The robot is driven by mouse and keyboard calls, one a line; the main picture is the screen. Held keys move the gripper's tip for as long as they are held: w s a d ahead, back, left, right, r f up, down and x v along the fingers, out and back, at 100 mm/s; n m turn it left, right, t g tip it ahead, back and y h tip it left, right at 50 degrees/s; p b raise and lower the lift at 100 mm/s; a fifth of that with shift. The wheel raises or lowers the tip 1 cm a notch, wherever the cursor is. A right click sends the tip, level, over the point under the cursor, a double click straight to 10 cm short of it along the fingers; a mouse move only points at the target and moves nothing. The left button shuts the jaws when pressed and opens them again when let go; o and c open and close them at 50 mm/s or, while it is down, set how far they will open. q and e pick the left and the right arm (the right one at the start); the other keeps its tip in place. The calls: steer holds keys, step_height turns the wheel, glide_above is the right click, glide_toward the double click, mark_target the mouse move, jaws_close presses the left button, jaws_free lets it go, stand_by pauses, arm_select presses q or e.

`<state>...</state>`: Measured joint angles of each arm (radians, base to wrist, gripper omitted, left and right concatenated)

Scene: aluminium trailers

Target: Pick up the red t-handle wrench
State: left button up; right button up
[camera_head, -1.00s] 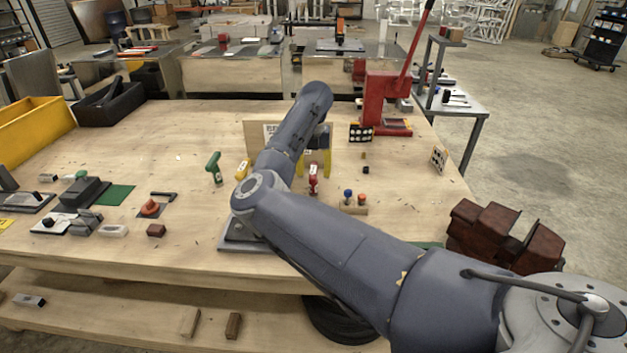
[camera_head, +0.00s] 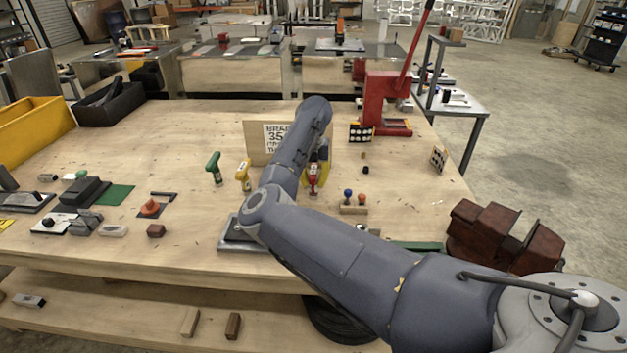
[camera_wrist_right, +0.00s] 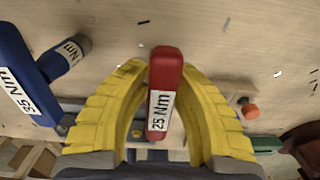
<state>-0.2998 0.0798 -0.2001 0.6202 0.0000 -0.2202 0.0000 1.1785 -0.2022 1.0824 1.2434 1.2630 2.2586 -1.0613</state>
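The red t-handle wrench (camera_head: 313,178) stands near the middle of the bench in the head view, partly behind my right arm. In the right wrist view its red handle (camera_wrist_right: 162,95), labelled 25 Nm, lies between the yellow fingers. My right gripper (camera_wrist_right: 166,66) has its fingertips against both sides of the handle, with gaps lower down where the fingers bow outward. The gripper (camera_head: 316,181) is partly hidden by the arm in the head view. The wrench's lower end is hidden in the wrist view. My left gripper is in neither view.
A blue wrench (camera_wrist_right: 20,80) labelled 35 Nm is close on the left in the wrist view. Green (camera_head: 214,167) and yellow (camera_head: 243,174) t-handles stand left of my arm. A small block (camera_head: 353,209) with blue and orange knobs is to the right. A red press (camera_head: 380,103) stands behind.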

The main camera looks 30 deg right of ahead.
jaws_close()
steer(key=shift+r, duration=0.1)
step_height(320, 180, up, 20)
stand_by(0.9)
